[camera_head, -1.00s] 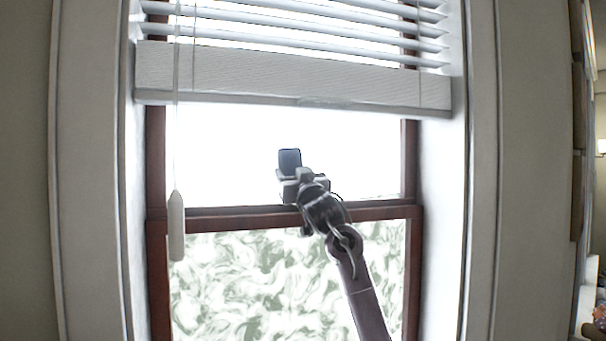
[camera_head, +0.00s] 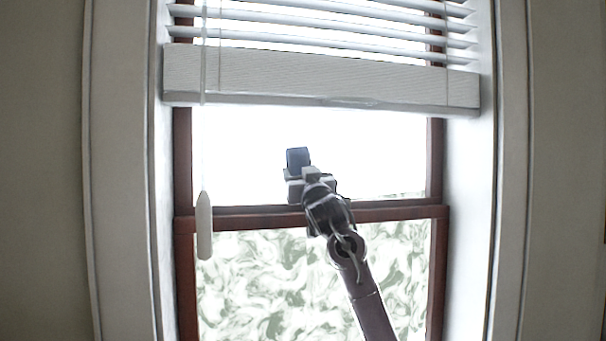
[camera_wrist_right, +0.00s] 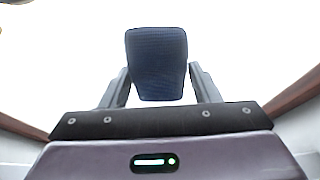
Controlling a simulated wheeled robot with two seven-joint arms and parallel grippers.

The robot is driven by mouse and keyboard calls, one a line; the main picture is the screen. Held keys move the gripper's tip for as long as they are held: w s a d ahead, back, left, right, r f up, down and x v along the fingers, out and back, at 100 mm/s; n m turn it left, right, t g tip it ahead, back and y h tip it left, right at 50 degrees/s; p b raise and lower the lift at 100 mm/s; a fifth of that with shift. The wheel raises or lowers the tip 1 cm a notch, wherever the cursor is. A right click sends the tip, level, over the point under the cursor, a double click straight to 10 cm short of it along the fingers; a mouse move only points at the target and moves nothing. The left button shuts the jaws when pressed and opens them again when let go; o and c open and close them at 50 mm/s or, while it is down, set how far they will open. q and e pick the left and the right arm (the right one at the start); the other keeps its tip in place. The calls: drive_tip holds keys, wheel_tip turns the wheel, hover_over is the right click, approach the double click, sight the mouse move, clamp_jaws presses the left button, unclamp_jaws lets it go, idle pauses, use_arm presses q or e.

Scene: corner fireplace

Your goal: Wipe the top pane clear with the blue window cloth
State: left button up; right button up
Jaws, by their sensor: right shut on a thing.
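The blue window cloth (camera_head: 298,159) is a small dark blue pad held upright in front of the top pane (camera_head: 380,150). My right gripper (camera_head: 303,176) is shut on its lower end. In the right wrist view the cloth (camera_wrist_right: 157,62) stands between the two fingers of my right gripper (camera_wrist_right: 157,88). The top pane looks bright white and plain, with a little green at its lower right. I cannot tell whether the cloth touches the glass. My left gripper is not in view.
White blinds (camera_head: 320,78) cover the upper part of the window, with a hanging wand (camera_head: 204,225) at left. A dark red rail (camera_head: 400,213) divides the panes. The lower pane (camera_head: 255,275) shows whitish swirls over green. White jambs stand at both sides.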

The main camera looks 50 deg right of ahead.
drive_tip(key=shift+s+a+f+b, duration=0.25)
drive_tip(key=shift+s+a+b, duration=0.2)
drive_tip(key=shift+b, duration=0.15)
drive_tip(key=s, duration=0.1)
drive_tip(key=s+a+b, duration=0.2)
drive_tip(key=shift+s+a+r, duration=0.25)
drive_tip(key=shift+s, duration=0.15)
drive_tip(key=shift+s+a+b, duration=0.35)
drive_tip(key=shift+s+a, duration=0.1)
drive_tip(key=shift+s, duration=0.2)
drive_tip(key=shift+s+a+b, duration=0.3)
drive_tip(key=shift+s+a, duration=0.15)
drive_tip(key=shift+s, duration=0.15)
